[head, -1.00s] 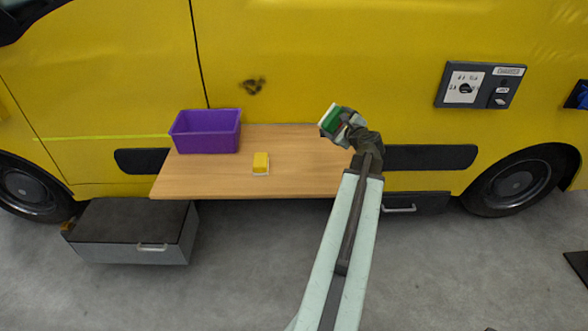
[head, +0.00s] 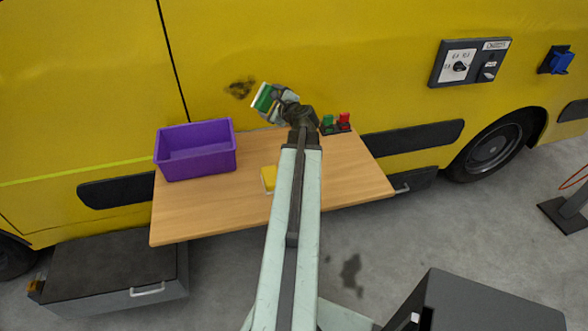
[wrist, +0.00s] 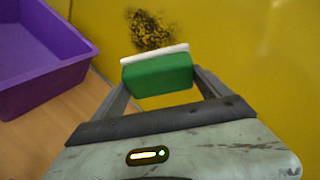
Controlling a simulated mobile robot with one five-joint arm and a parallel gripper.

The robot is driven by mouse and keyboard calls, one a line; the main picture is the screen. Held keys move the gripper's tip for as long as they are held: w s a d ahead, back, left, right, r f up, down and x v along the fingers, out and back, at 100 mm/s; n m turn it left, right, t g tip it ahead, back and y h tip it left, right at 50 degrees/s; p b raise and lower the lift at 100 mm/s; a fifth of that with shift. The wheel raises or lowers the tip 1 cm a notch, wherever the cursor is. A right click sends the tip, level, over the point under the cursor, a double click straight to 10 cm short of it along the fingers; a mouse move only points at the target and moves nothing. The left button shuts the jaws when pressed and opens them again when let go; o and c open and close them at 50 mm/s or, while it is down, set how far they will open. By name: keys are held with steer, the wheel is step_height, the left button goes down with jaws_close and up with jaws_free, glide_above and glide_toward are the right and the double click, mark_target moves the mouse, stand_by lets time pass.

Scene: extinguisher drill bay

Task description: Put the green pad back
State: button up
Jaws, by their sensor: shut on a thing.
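The green pad (head: 263,97), a green block with a white face, is held in my gripper (head: 270,100), which is shut on it. In the wrist view the pad (wrist: 158,74) sits between the two fingers, its white side toward the yellow van wall. It is held above the table, apart from the wall as far as I can tell. A dark smudge (head: 240,88) is on the van side just left of the pad; it also shows in the wrist view (wrist: 150,30). A yellow pad (head: 268,178) lies on the wooden table (head: 210,215), partly hidden by my arm.
A purple bin (head: 195,165) stands on the table's left; its inside looks empty. Small green and red items (head: 336,123) stand at the table's back right. A grey box (head: 105,275) is on the floor below left. The table's front right is clear.

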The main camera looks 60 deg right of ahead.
steer(key=shift+s+d+r, duration=0.1)
steer(key=shift+s, duration=0.15)
steer(key=shift+w+a+p, duration=0.2)
steer(key=shift+a+p, duration=0.05)
steer(key=shift+p, duration=0.05)
steer(key=s+a+f+n+g+y+p, duration=0.4)
steer(key=a+f+n+g+y+p, duration=0.1)
steer(key=a+f+g+p, duration=0.15)
steer(key=s+a+r+g+p, duration=0.1)
steer(key=s+a+g+p, duration=0.2)
steer(key=s+g, duration=0.6)
steer(key=s, duration=0.7)
steer(key=shift+s, duration=0.3)
